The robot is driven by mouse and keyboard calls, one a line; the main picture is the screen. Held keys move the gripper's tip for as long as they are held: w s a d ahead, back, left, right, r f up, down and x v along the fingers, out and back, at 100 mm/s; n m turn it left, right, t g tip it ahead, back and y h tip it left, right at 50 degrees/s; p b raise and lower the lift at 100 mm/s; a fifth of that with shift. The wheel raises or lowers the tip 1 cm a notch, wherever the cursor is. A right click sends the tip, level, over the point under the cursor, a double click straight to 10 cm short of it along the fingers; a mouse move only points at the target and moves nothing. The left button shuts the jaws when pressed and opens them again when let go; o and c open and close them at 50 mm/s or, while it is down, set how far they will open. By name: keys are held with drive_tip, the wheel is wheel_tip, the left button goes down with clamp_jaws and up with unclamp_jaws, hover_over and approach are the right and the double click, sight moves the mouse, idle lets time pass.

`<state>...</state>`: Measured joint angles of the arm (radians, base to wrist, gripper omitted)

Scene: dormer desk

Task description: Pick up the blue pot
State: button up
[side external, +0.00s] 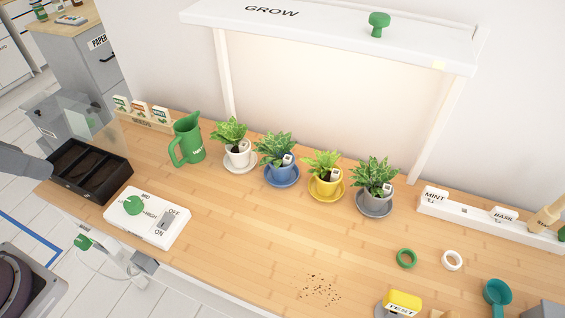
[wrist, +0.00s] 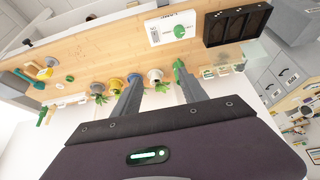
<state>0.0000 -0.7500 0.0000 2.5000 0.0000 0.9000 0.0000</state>
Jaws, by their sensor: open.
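The blue pot (side external: 279,174) stands upright on a blue saucer on the wooden desk, with a leafy green plant and a small white tag in it. It is second from the left in a row of potted plants. In the wrist view the blue pot (wrist: 134,77) shows small beside the tip of one finger, partly hidden. My gripper (wrist: 158,77) is open with nothing between its fingers, and is well apart from the pots. The gripper itself is not seen in the side view.
A white pot (side external: 238,158) and green pitcher (side external: 188,140) stand left of the blue pot; a yellow pot (side external: 325,186) and grey pot (side external: 374,201) stand right. A white lamp shelf (side external: 335,37) overhangs the row. A switch box (side external: 147,217) lies front left. The desk's front middle is mostly clear.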

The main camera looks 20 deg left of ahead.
drive_tip(key=o, duration=0.7)
drive_tip(key=g, duration=0.1)
hover_over(281, 164)
drive_tip(key=s, duration=0.2)
wheel_tip(281, 164, down, 23)
drive_tip(key=shift+s+d+f, duration=0.1)
drive_tip(key=shift+d, duration=0.05)
drive_tip(key=x, duration=0.7)
drive_tip(key=shift+s+f, duration=0.15)
drive_tip(key=shift+f, duration=0.2)
